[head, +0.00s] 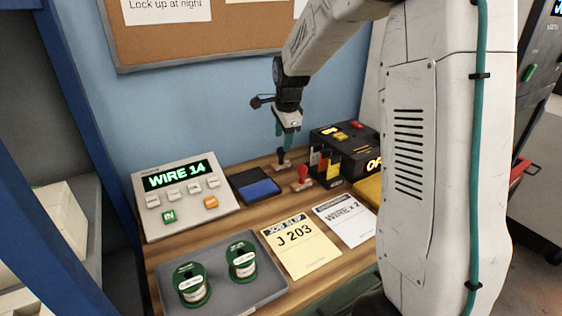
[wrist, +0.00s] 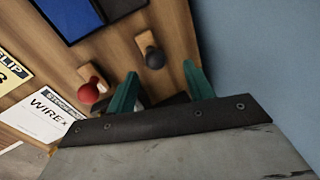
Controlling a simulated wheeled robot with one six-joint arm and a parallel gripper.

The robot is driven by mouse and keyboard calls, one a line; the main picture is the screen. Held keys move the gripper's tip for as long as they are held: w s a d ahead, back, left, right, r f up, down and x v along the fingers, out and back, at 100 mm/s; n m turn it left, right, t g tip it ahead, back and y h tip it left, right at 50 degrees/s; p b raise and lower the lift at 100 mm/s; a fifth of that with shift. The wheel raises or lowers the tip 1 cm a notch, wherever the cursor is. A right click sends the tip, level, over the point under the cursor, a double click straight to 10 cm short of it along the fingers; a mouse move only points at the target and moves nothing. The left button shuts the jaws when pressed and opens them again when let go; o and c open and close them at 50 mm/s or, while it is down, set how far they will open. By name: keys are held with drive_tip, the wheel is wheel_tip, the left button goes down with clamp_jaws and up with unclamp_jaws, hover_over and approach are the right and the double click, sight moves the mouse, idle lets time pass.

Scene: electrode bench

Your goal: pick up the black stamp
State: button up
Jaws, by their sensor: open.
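The black stamp (head: 284,159) stands upright on the wooden bench, in front of the blue wall. In the wrist view the black stamp (wrist: 154,57) shows its dark round knob and wooden base, just beyond and between the tips of my gripper's fingers. My gripper (wrist: 160,70) is open and empty, with its two green fingers spread. In the head view my gripper (head: 287,143) points down just above the black stamp. The red stamp (head: 302,176) stands close by, in front and to the right; it also shows in the wrist view (wrist: 89,92).
A blue ink pad (head: 258,189) lies left of the stamps. Two paper slips (head: 300,246), a control panel (head: 181,187) and a grey tray (head: 216,306) with green spools occupy the bench.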

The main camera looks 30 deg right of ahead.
sight(282, 158)
drive_tip(key=x, duration=0.5)
drive_tip(key=shift+s+a+f, duration=0.1)
drive_tip(key=shift+s+f, duration=0.1)
drive_tip(key=shift+f, duration=0.25)
drive_tip(key=c, duration=1)
